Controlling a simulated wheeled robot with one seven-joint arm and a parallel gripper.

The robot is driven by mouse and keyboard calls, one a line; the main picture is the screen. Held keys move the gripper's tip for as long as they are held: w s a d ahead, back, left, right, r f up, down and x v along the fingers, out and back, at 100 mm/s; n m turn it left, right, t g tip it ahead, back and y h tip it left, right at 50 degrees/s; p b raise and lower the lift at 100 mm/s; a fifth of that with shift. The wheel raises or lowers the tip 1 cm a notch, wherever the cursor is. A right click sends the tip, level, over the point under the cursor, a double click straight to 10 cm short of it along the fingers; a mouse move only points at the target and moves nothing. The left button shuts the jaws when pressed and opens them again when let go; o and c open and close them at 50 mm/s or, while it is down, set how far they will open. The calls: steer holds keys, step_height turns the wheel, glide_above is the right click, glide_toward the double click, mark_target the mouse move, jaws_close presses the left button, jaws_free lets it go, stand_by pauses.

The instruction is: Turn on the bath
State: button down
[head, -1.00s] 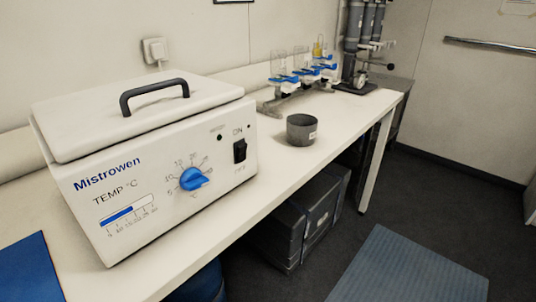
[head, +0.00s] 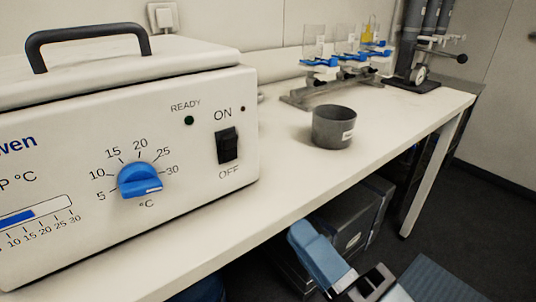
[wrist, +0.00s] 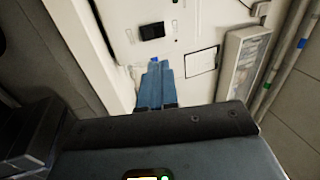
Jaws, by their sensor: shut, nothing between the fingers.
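The white bath (head: 60,130) stands on the bench at the left in the head view, with its lid and black handle on top. Its front has a blue temperature dial (head: 140,180) and a black rocker switch (head: 228,145) between the words ON and OFF. I cannot tell clearly which way the rocker is tilted. The READY lamp (head: 189,120) and the small lamp beside ON look dark. My gripper (head: 302,233) is shut and empty, in front of the bench edge, below and right of the switch. Its blue fingers also show in the wrist view (wrist: 155,72).
A grey pot (head: 333,128) stands on the bench right of the bath. A rack with glass vessels and blue clamps (head: 340,65) stands behind it. Grey boxes (head: 355,225) sit under the bench. The bench top (head: 285,165) between bath and pot is clear.

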steer(key=shift+w+r+y, duration=0.35)
steer(key=shift+w+y, duration=0.05)
steer(key=p, duration=0.6)
glide_toward(225, 130)
steer(key=x, duration=0.4)
steer(key=shift+w+a+r, duration=0.1)
steer(key=shift+w+a, duration=0.25)
steer(key=shift+w, duration=0.1)
steer(key=shift+r+p, duration=0.1)
steer(key=shift+p, duration=0.2)
